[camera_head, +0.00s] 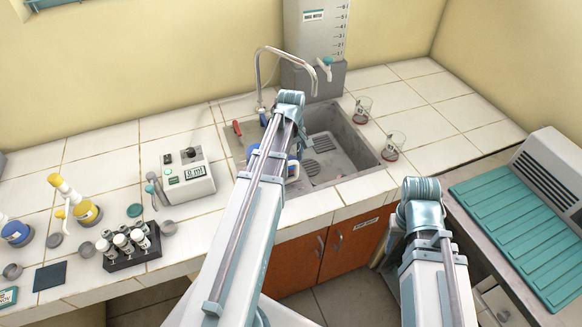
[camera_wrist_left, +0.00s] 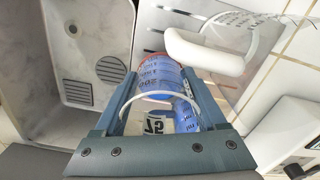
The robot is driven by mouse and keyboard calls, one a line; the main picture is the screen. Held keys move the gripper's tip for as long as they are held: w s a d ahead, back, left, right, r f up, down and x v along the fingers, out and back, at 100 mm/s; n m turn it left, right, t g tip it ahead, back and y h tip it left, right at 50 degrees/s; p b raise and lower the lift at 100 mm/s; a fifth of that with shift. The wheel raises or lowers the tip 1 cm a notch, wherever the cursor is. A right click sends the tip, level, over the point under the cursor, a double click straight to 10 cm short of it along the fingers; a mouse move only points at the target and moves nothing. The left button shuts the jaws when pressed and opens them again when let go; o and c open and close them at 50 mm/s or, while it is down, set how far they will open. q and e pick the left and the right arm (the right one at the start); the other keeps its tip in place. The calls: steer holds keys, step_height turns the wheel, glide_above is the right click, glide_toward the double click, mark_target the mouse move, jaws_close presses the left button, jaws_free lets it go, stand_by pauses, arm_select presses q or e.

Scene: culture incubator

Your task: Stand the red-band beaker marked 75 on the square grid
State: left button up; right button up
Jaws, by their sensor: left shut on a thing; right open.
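The label is upside down in the wrist view and looks like 75. In the head view my left arm hides most of this gripper and beaker; a bit of blue (camera_head: 293,168) shows beside the arm over the sink. My right gripper (camera_head: 397,235) is open, low in front of the counter and partly hidden by its arm. I cannot make out a square grid for certain.
Two other beakers (camera_head: 362,110) (camera_head: 393,145) stand right of the sink. A meter (camera_head: 188,175), a vial rack (camera_head: 130,250) and a dark square mat (camera_head: 50,276) are left.

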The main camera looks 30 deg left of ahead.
arm_select(q)
steer(key=shift+f+b, duration=0.8)
steer(key=shift+f, duration=0.45)
steer(key=shift+f, duration=0.2)
steer(key=o, duration=1.1)
steer(key=shift+r, duration=0.15)
step_height(320, 180, up, 12)
steer(key=p, duration=1.2)
steer(key=shift+r, duration=0.1)
